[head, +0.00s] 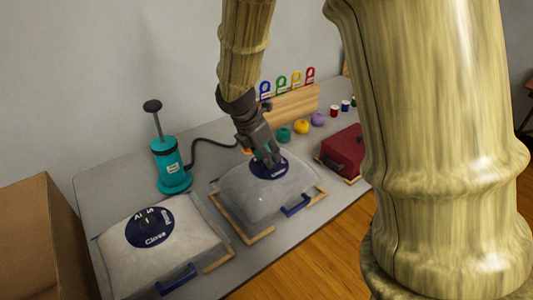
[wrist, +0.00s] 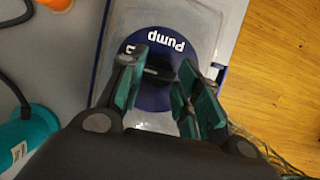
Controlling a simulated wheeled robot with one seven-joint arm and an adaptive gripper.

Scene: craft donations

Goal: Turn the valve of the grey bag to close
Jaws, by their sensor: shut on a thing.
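The grey bag (head: 245,201) lies flat in a wooden corner frame at the middle of the table, with a blue handle (head: 296,205) on its front edge. Its round dark-blue valve dial (head: 262,173) is partly hidden by my gripper (head: 267,160) in the head view. In the wrist view the dial (wrist: 181,42) shows the word "Pump" at upper right, upside down. A dark valve knob (wrist: 160,69) sits between the fingers of my gripper (wrist: 165,83), which is shut on it. The knob's exact pointing is hard to tell.
A second pale bag (head: 183,243) with a similar dial (head: 150,228) lies front left. A teal hand pump (head: 170,168) with a black hose stands behind. A red case (head: 341,150), yarn balls and padlocks on a wooden rack (head: 293,105) are to the right and back.

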